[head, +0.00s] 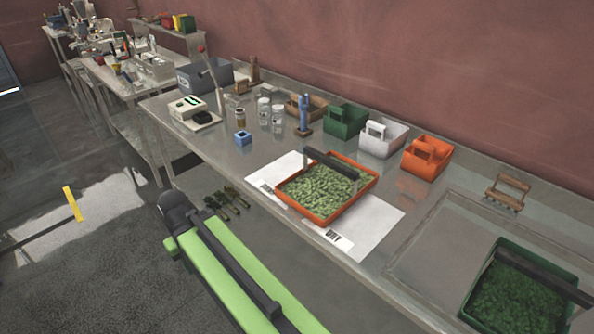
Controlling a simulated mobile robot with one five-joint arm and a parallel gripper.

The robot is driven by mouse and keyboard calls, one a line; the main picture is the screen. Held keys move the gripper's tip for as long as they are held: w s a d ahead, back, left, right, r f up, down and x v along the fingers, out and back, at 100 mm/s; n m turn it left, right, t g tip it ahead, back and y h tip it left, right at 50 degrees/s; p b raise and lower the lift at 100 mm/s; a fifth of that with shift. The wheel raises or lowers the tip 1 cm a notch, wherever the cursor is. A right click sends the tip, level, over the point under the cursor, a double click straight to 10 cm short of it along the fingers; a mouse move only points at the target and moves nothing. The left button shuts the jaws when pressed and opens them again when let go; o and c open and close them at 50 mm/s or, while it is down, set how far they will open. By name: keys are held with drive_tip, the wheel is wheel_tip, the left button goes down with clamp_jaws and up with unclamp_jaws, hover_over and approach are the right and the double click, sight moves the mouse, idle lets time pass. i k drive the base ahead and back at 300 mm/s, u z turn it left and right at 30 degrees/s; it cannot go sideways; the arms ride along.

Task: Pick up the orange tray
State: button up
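The orange tray (302,212) is a shallow square tray filled with green leafy or granular material. A dark bar handle on pale posts spans its top. It rests on a white sheet (375,220) with dark lettering, near the front edge of the steel table. My green and black arm reaches up from the bottom of the head view, left of the table's front edge and apart from the tray. I cannot make out my gripper's fingers in this view. Nothing is seen holding the tray.
A dark green tray (478,285) with similar contents is at the lower right. An orange carrier (428,159), white carrier (383,135) and green carrier (345,120) stand behind. A blue upright object (304,112) and glass jars (264,110) stand left. Grey floor (90,270) lies open at left.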

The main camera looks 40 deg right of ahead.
sight(324, 188)
drive_tip(key=i, duration=1.25)
drive_tip(key=z, duration=0.5)
